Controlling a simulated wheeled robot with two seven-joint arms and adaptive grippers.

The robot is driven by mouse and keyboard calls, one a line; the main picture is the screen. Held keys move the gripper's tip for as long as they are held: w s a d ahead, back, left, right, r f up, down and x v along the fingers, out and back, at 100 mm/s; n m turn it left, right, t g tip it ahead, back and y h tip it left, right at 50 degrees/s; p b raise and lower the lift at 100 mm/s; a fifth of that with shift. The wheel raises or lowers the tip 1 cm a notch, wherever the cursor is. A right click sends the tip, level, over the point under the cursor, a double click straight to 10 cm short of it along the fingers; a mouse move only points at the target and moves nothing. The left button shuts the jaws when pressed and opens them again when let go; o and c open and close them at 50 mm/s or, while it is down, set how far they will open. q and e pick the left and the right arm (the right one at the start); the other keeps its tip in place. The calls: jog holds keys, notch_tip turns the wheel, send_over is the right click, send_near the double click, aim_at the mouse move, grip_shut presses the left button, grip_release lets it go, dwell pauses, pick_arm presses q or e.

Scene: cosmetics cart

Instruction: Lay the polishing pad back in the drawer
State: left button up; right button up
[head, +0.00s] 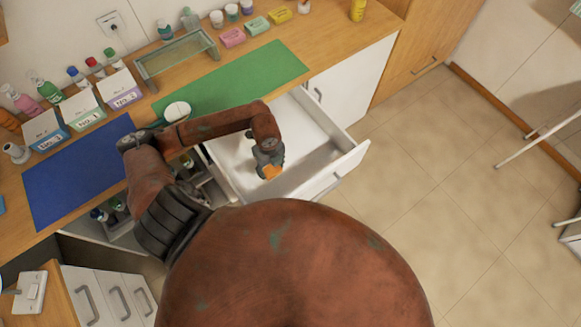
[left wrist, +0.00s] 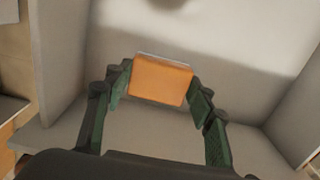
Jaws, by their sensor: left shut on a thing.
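The polishing pad is an orange block with a pale edge; it shows in the left wrist view (left wrist: 161,82) and as a small orange patch in the head view (head: 271,172). My left gripper (head: 269,165) is shut on the pad, with a green-faced finger at each side of it in the left wrist view (left wrist: 160,90). The gripper points down inside the open white drawer (head: 320,187). The drawer's pale floor and walls also show in the left wrist view (left wrist: 225,65). I cannot tell whether the pad touches the drawer floor. My right gripper is not in view.
A round white container (head: 177,111) stands near my left arm.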

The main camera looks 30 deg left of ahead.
pick_arm(q)
jog(key=w+d+f, duration=0.2)
jog(key=w, duration=0.2)
send_over(291, 170)
jog(key=f, duration=0.5)
jog(key=shift+s+f, duration=0.2)
jog(key=shift+f, duration=1.65)
jog(key=shift+f, duration=0.15)
jog(key=o, duration=1.1)
notch_tip(291, 170, up, 12)
